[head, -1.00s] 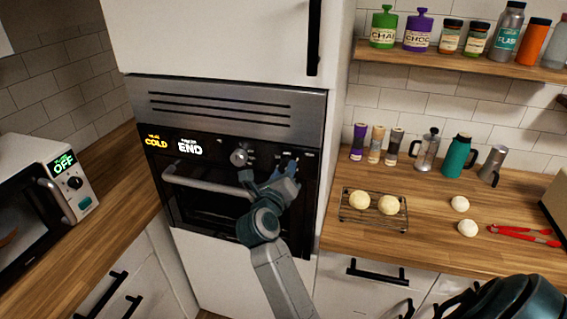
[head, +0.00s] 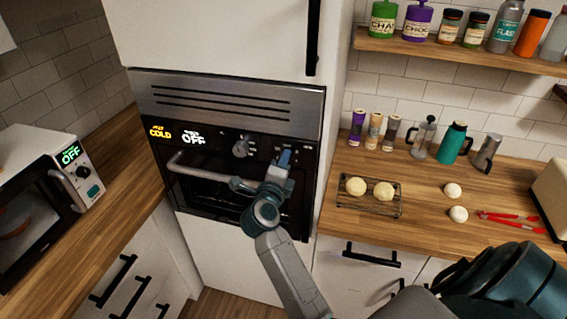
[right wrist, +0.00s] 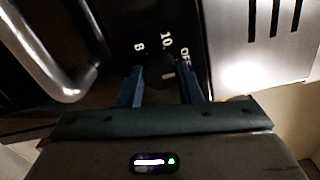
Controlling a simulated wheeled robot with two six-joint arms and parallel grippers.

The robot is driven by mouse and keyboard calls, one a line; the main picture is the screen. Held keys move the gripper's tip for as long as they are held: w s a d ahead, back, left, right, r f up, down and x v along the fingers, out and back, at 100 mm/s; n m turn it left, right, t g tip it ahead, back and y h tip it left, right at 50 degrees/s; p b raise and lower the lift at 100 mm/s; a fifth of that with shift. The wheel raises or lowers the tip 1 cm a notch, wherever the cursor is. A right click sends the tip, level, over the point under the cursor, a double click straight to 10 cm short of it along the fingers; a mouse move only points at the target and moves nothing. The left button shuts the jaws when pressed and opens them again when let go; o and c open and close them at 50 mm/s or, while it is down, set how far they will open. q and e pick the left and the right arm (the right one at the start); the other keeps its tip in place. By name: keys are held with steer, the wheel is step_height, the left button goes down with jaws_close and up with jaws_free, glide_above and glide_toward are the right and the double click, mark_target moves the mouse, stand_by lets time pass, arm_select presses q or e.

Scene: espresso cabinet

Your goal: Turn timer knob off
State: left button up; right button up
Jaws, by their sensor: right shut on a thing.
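The oven (head: 235,100) is built into the white cabinet. My right gripper (head: 278,165) is at the right part of the oven's control panel and hides the timer knob in the head view. In the right wrist view, the two blue fingers (right wrist: 163,88) are on either side of the dark timer knob (right wrist: 167,75), shut on it. The marks 8, 10 and OFF show around the knob, and its light pointer line is visible. My left gripper is not in view.
Another knob (head: 241,147) is left of my gripper, above the oven's bar handle (head: 205,172). A microwave (head: 45,190) stands on the left counter. A wire rack (head: 368,205) with two dough balls and red tongs (head: 510,216) lie on the right counter.

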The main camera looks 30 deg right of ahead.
stand_by(0.3)
steer(key=o, duration=1)
